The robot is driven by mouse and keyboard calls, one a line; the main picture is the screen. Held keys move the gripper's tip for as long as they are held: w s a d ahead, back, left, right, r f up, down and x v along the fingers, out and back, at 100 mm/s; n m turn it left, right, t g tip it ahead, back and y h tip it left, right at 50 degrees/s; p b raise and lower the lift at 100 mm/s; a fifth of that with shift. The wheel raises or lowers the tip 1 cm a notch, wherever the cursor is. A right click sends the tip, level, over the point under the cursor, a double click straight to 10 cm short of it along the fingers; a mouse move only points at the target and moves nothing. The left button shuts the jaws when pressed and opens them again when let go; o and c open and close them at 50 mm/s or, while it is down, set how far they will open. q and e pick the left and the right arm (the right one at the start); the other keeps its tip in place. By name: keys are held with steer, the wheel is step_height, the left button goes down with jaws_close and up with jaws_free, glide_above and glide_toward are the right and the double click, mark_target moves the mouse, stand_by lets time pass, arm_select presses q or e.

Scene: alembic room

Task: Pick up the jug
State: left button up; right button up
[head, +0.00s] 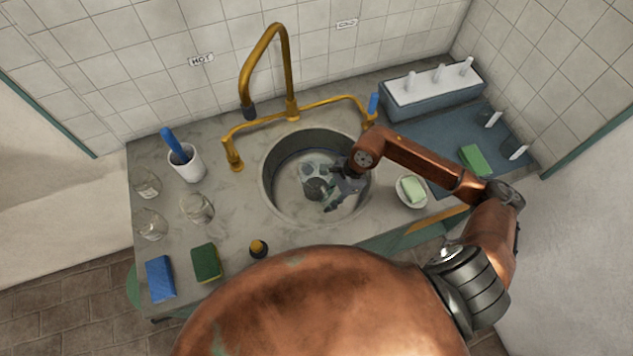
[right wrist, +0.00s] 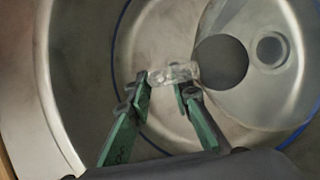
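My right gripper (head: 340,190) reaches down into the round metal sink (head: 268,180). In the right wrist view its two green fingers (right wrist: 163,88) stand apart. A small clear glass object (right wrist: 172,73) lies at their tips and extends past the right finger; I cannot tell whether it touches them or is the jug. Three clear glass vessels stand on the left of the counter: one at the back (head: 147,183), one in front of it (head: 150,224) and one to the right (head: 197,208). Which is the jug is unclear. My left gripper is not in view.
A brass faucet (head: 290,85) rises behind the sink. A white cup (head: 187,164) with a blue-handled brush stands left. Blue (head: 160,279) and green (head: 206,263) sponges lie at the front left. A soap dish (head: 411,201) sits right of the sink, near my right arm.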

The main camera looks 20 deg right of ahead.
steer(key=shift+a+f, duration=0.1)
steer(key=shift+f, duration=0.1)
steer(key=shift+c, duration=0.4)
jaws_close()
steer(key=shift+w+r, duration=0.15)
stand_by(0.4)
